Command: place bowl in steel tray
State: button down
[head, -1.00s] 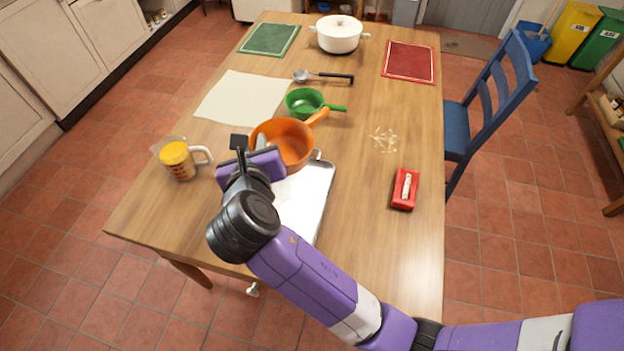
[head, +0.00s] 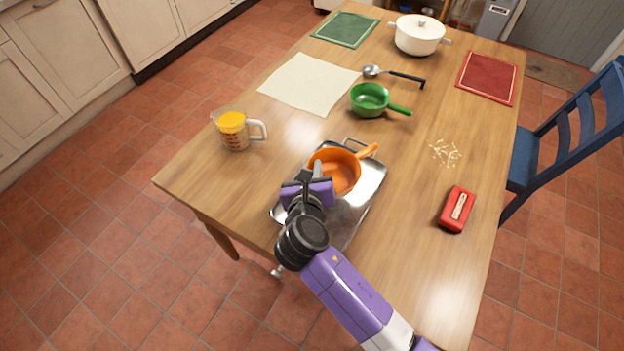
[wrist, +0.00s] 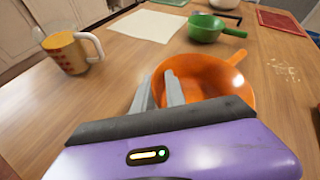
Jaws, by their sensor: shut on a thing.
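The orange bowl (head: 344,180), with a side handle, is over the far part of the steel tray (head: 372,180). I cannot tell whether its base touches the tray. My gripper (head: 318,172) is shut on the near left part of the bowl's rim. In the wrist view the grey fingers (wrist: 168,92) straddle the wall of the orange bowl (wrist: 215,82), which looks empty. My gripper and wrist hide the near left part of the tray.
A measuring cup (head: 233,131) with orange contents stands left of the tray. A green pan (head: 369,99), ladle (head: 372,72) and cream mat (head: 309,83) lie beyond. A red object (head: 457,208) and pale scraps (head: 445,152) are at right. The table's near edge is close to the tray.

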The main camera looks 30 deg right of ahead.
jog(key=shift+f+b, duration=0.4)
jog(key=shift+f, duration=1.8)
jog(key=c, duration=1.4)
grip_release()
jog(key=shift+f, duration=0.1)
jog(key=shift+o, duration=0.2)
jog(key=shift+s+a+r, duration=0.15)
jog(key=shift+s+r, duration=0.05)
jog(key=shift+s, duration=0.05)
jog(key=v, duration=1.1)
jog(key=shift+s+p, duration=0.25)
jog(key=shift+p, duration=0.1)
jog(key=shift+r, duration=0.15)
